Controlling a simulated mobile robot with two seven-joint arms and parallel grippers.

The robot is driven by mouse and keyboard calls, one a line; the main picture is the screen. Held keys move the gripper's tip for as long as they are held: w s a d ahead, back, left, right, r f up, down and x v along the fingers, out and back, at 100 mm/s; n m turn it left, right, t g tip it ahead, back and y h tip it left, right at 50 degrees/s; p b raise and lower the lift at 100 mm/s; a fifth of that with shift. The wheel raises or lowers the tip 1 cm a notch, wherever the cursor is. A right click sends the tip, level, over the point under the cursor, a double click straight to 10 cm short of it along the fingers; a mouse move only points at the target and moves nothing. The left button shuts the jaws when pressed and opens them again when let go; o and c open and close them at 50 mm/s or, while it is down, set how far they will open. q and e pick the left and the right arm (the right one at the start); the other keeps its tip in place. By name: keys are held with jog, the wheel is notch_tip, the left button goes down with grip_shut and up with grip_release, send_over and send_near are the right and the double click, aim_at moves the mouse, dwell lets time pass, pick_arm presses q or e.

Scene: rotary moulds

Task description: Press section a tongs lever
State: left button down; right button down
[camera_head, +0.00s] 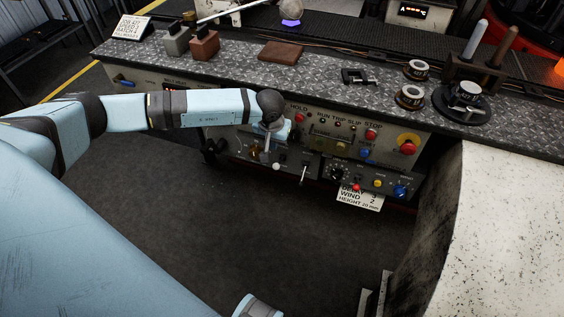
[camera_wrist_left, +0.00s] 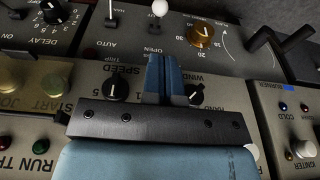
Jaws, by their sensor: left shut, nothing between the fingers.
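The bench's front control panel (camera_head: 325,130) carries several levers, knobs and buttons. A lever with a white ball end (camera_head: 276,166) stands low on it, just below my left gripper (camera_head: 271,143). In the left wrist view the white ball (camera_wrist_left: 160,7) is at the top edge, beyond the fingertips, near the word OPEN. I cannot read a section A or tongs label on it. My left gripper (camera_wrist_left: 165,65) has its blue fingers together and empty, over the panel between the SPEED knob (camera_wrist_left: 114,88) and the WIND knob (camera_wrist_left: 194,94). Whether the fingertips touch anything is unclear.
A second lever (camera_head: 304,173) stands right of the white ball, by AUTO in the wrist view. An orange dial (camera_wrist_left: 201,36) and a black crank handle (camera_wrist_left: 268,45) are close by. Red stop buttons (camera_head: 408,147) sit farther right. The floor (camera_head: 235,215) before the panel is clear.

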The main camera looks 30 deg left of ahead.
aim_at(277, 164)
pick_arm(q)
jog(key=shift+f, duration=0.15)
pick_arm(e)
jog(key=shift+a, duration=0.1)
pick_arm(q)
jog(key=f, duration=0.3)
jog(key=w+f+b, duration=0.1)
jog(key=f, duration=0.5)
jog(key=shift+w+a+f, duration=0.2)
jog(key=shift+w+f, duration=0.1)
jog(key=shift+w, duration=0.05)
pick_arm(e)
jog(key=shift+w, duration=0.1)
jog(key=shift+f, duration=0.1)
